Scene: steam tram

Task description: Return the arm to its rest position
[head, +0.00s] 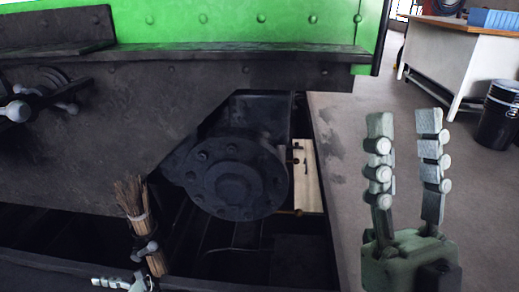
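My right gripper (405,122) is at the right of the head view, its two fingers pointing up and spread apart. The gap between them is empty, and it stands clear of the tram in front of the floor. My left gripper (130,268) is only partly in view at the bottom left. Its grey finger parts lie across the handle of a brush (131,195), which stands nearly upright with its brown bristles up. The lower end of the brush and most of the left gripper are cut off by the bottom edge.
The green and black tram side (110,120) fills the left and middle, with a round bolted cover (235,178) below. A pale board (306,178) stands beside it. A white desk (445,60) with a blue tray (494,20) and a black bin (499,115) are at the right. Open floor lies between.

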